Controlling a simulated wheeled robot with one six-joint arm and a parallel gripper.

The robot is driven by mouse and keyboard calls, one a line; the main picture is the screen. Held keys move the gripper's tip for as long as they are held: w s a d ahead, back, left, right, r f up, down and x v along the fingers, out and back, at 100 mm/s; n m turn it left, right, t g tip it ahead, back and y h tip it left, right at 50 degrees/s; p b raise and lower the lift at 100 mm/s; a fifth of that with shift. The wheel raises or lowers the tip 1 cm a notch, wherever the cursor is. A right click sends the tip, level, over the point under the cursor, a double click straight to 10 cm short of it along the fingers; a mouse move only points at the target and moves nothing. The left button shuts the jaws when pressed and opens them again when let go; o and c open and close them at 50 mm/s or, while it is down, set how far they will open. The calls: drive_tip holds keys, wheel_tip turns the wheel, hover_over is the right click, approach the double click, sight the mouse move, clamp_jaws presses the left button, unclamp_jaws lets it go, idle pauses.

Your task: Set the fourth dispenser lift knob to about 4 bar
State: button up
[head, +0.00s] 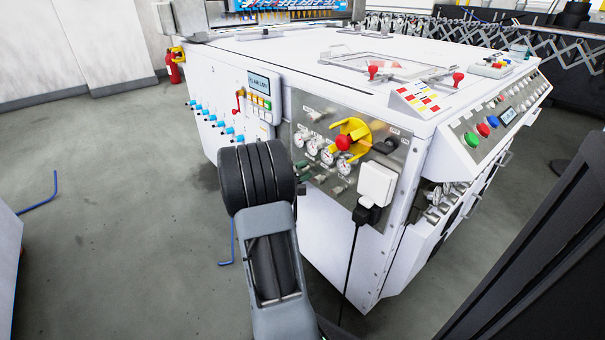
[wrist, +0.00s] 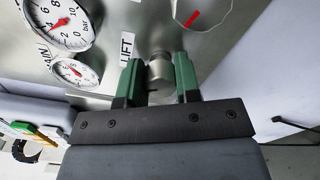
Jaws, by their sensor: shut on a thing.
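In the wrist view my gripper (wrist: 158,85) has its green fingers closed on both sides of a round metal knob (wrist: 159,68). A "LIFT" label (wrist: 127,48) is beside that knob. A round dial with a red needle (wrist: 203,8) is cut off at the top edge, and its reading cannot be told. Two white gauges with red needles, a larger one (wrist: 58,22) marked in bar and a smaller one (wrist: 76,72), are at left. In the head view the row of gauges (head: 327,157) is on the grey panel; my arm partly covers the panel's left side.
A yellow and red rotary switch (head: 350,140) sits close above the gauges. A white socket box (head: 377,183) with a black plug and hanging cable is to the right. Blue-tipped fittings (head: 225,131) stick out at left. Open floor lies left of the machine.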

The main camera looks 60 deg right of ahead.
idle(0.3)
drive_tip(key=o, duration=0.9)
drive_tip(key=p+v, duration=0.4)
drive_tip(key=v, duration=0.9)
drive_tip(key=shift+w+a, duration=0.2)
drive_tip(key=shift+a, duration=0.15)
drive_tip(key=shift+s+a+r+m+t+y+p, duration=0.25)
drive_tip(key=shift+s+a+r+t+y+p, duration=0.55)
drive_tip(key=shift+a+r+t+y+p, duration=3.3)
drive_tip(key=shift+s+a+r+m+g+y+p, duration=0.3)
drive_tip(key=shift+s+a+r+g+y+p, duration=1.05)
drive_tip(key=shift+a+r+p, duration=6.45)
drive_tip(key=shift+s+a+r+m+t+y+p, duration=0.3)
drive_tip(key=shift+a+r+t+y+p, duration=2.35)
drive_tip(key=shift+r+p, duration=5.7)
